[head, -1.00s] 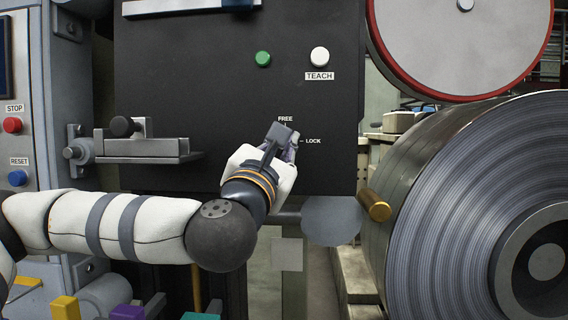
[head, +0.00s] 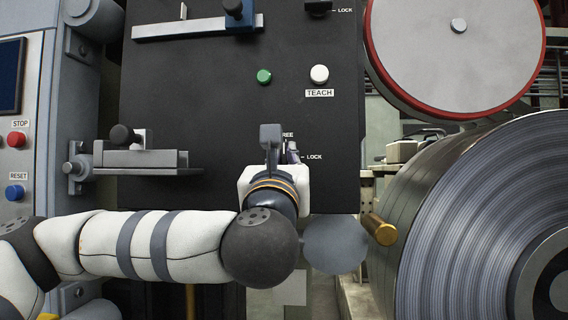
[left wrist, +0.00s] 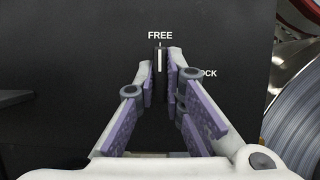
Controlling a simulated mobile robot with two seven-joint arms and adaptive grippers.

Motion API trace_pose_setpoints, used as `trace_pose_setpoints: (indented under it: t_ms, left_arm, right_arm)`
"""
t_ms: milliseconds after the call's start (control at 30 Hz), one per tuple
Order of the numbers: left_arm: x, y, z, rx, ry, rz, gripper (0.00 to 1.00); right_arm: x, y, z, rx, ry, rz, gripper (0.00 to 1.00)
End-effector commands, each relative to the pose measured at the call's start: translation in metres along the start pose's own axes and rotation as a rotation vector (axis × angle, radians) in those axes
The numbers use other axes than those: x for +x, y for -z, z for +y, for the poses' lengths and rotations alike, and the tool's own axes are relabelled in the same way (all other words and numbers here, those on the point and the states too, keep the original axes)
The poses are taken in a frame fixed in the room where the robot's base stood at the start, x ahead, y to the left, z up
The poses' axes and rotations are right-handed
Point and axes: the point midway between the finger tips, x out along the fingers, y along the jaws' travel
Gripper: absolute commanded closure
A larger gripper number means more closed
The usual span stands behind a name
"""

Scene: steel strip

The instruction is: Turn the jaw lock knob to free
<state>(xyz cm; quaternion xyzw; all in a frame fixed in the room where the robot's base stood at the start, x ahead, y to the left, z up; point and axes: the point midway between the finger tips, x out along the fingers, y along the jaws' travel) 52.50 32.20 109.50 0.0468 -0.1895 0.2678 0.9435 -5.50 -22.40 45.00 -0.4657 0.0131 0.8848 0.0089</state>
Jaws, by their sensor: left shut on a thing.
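The jaw lock knob (left wrist: 158,62) is a dark knob with a white pointer line, on the black panel (head: 215,90). In the left wrist view the line stands upright under the word FREE, with the LOCK label to its right, partly covered by a finger. My left gripper (left wrist: 160,75) is shut on the knob, with one purple-padded finger on each side. In the head view my left gripper (head: 281,155) hides most of the knob and part of the FREE label. My right gripper is not in view.
A green button (head: 264,77) and a white TEACH button (head: 319,74) sit above the gripper. A clamp-like bracket (head: 140,160) juts out at left. A brass pin (head: 379,230) and a large steel coil (head: 470,220) are at right. Another LOCK label (head: 345,10) shows at the top.

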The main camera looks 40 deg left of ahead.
Motion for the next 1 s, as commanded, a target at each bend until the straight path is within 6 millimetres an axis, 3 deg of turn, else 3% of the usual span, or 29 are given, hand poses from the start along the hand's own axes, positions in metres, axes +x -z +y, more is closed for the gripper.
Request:
trace_pose_setpoints:
  t_ms: [333, 367, 433, 733, 1000]
  left_arm:
    - [0.001, -0.004, 0.001, -0.008, -0.005, -0.008, 1.00]
    - [0.001, -0.004, 0.001, -0.008, -0.004, -0.008, 0.83]
    - [0.001, -0.003, 0.001, -0.007, -0.004, -0.007, 0.70]
    - [-0.002, -0.001, 0.000, -0.004, -0.001, -0.002, 0.70]
    - [-0.054, -0.001, 0.000, -0.004, 0.002, -0.004, 0.70]
  right_arm:
    - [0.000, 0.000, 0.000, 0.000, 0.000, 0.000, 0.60]
    - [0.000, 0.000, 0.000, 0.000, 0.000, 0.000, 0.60]
    - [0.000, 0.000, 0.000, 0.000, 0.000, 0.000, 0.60]
    - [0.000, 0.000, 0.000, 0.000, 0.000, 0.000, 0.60]
    - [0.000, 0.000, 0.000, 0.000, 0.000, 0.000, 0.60]
